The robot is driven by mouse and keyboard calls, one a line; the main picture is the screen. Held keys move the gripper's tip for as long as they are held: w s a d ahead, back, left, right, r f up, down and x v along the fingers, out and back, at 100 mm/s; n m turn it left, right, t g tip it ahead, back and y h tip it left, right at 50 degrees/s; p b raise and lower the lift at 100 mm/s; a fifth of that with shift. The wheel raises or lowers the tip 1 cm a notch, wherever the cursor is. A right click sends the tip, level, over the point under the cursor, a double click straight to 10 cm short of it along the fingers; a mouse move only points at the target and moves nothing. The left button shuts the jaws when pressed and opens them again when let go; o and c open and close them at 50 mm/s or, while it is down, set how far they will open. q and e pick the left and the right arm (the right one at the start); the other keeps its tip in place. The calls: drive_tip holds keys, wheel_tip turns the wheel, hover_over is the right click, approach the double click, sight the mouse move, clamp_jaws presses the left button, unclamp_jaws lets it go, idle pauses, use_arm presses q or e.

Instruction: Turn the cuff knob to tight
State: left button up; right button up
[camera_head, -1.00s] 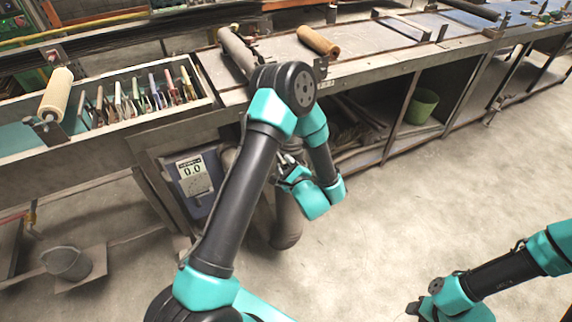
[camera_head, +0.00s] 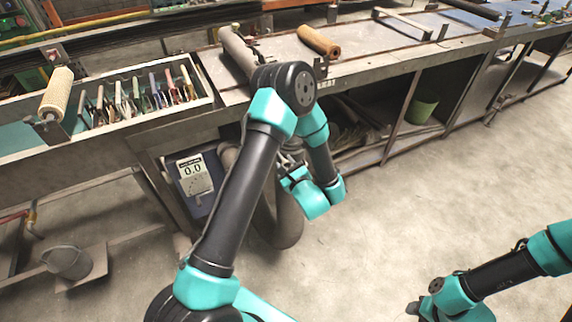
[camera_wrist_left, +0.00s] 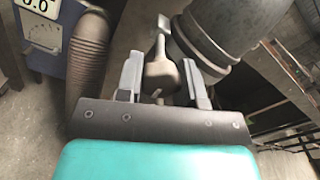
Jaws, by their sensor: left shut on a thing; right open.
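The cuff knob (camera_wrist_left: 161,72) is a brown-grey handle with a narrow stem, beside a wide grey pipe (camera_wrist_left: 225,32) in the left wrist view. My left gripper (camera_wrist_left: 160,80) has one finger on each side of the knob and is shut on it. In the head view my left gripper (camera_head: 287,163) is low in front of the bench, and my arm mostly hides the knob. The pipe's lower part (camera_head: 284,222) shows below it. My right gripper (camera_head: 413,309) is open and empty at the lower right, its fingers small and dark.
A blue gauge box (camera_head: 194,180) reading 0.0 hangs left of the pipe. A ribbed hose (camera_wrist_left: 88,55) runs between box and pipe. The workbench (camera_head: 385,60) with a tool tray (camera_head: 60,150) spans the back. Open floor (camera_head: 450,190) lies right.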

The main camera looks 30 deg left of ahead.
use_arm(q)
drive_tip(key=shift+s, duration=0.1)
drive_tip(key=o, duration=0.9)
drive_tip(key=shift+d, duration=0.1)
drive_tip(key=v, duration=1.7)
drive_tip(key=shift+s+d, duration=0.1)
drive_tip(key=shift+s, duration=0.05)
drive_tip(key=shift+f, duration=0.1)
